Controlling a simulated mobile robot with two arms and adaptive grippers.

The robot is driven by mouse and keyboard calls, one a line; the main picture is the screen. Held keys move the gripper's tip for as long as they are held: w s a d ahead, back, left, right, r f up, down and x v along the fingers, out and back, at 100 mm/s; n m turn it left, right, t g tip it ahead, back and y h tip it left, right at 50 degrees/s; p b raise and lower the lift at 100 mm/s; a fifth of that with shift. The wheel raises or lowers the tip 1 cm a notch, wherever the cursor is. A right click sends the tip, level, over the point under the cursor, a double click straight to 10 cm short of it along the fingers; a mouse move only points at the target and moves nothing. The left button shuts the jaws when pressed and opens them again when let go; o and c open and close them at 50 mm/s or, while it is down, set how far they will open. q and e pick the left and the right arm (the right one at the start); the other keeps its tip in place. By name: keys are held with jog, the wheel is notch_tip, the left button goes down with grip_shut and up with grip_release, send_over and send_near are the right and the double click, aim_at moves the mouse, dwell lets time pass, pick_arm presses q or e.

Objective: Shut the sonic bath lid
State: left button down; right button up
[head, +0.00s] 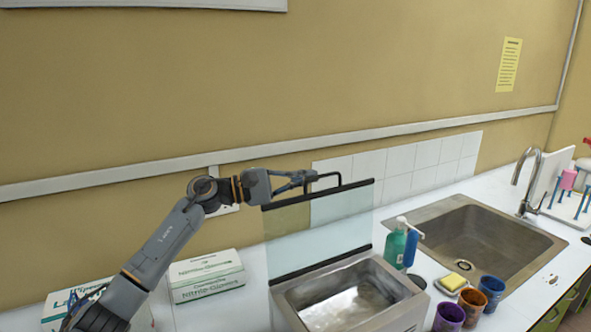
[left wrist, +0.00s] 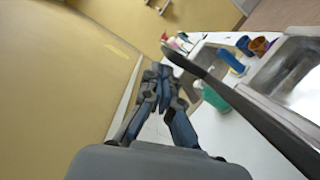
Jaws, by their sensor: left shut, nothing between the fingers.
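The sonic bath (head: 352,295) is a steel box with an open basin on the counter. Its lid (head: 318,230), a clear panel with dark top and bottom edges, stands raised at the back of the bath. A black handle (head: 326,176) sits at the lid's top edge. My left gripper (head: 308,177) is shut and empty, with its tips close by the left part of the handle; I cannot tell whether they touch. In the left wrist view, the shut fingers (left wrist: 165,80) are beside the lid's dark edge (left wrist: 245,108). My right gripper is out of view.
Glove boxes (head: 206,275) stand left of the bath. A green soap bottle (head: 395,246), a yellow sponge (head: 453,282) and several cups (head: 470,304) stand to its right, by the sink (head: 478,240) and tap (head: 527,180). The wall (head: 290,90) is close behind.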

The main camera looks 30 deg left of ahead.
pick_arm(q)
jog(key=shift+s+d, duration=0.1)
jog(key=shift+d, duration=0.2)
